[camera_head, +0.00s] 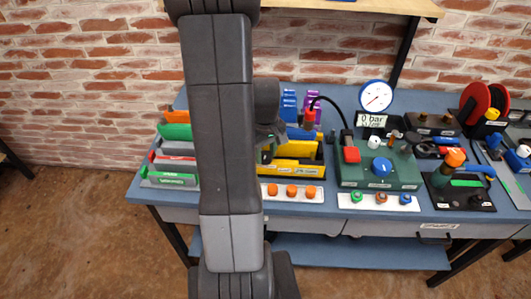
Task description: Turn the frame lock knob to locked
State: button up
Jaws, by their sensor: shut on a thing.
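My arm comes down through the middle of the view. My gripper (266,150) shows only in part beside it, dark and pointing down at the left end of a yellow and black fixture (300,168) on the bench. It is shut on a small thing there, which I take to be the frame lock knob. The fingertips and the knob are hidden by my arm and wrist, so I cannot see which way the knob is turned.
The blue bench (330,205) is crowded. A green box (350,176) with a blue dial (382,167) and a round gauge (375,96) stands right of the fixture. Orange knobs (292,191) sit in front. Green and red trays (172,160) are at left. A brick wall stands behind.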

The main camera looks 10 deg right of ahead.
aim_at(265, 155)
jog(key=m+b, duration=0.1)
jog(key=m, duration=0.7)
jog(key=m+b, duration=0.1)
jog(key=m, duration=0.3)
jog(key=shift+m, duration=2.1)
jog(key=o, duration=1)
notch_tip(265, 155, up, 14)
jog(key=shift+f, duration=0.1)
